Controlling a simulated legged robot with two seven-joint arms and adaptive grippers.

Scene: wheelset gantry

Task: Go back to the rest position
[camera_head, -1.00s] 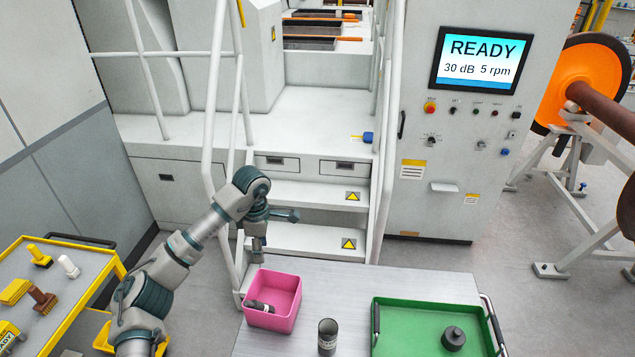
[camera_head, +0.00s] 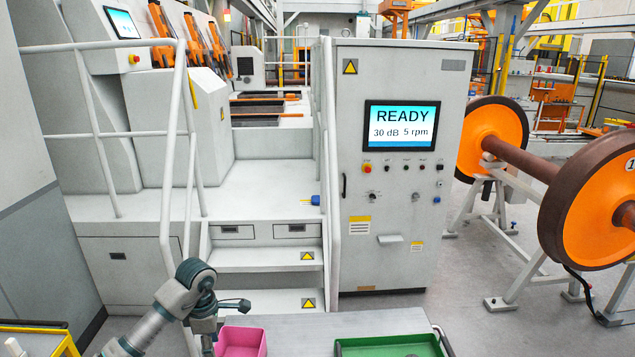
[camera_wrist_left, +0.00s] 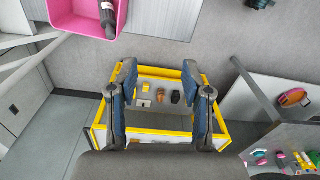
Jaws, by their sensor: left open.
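My left arm comes in from the lower left of the head view, bent, with its end pointing down beside the pink bin (camera_head: 243,338). In the left wrist view my left gripper (camera_wrist_left: 160,70) has its two fingers apart with nothing between them. Beyond the fingers, a yellow-framed trolley (camera_wrist_left: 100,112) carries several small parts. The pink bin, at the top left of the wrist view (camera_wrist_left: 68,22), has a dark bottle-shaped object (camera_wrist_left: 108,18) in it. My right gripper is in neither view.
A grey table (camera_head: 300,328) bears the pink bin and a green tray (camera_head: 380,349), both cut off by the lower edge. Behind stand white steps with railings (camera_head: 265,257) and a cabinet with a READY screen (camera_head: 401,126). An orange wheelset (camera_head: 592,200) rests on stands at right.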

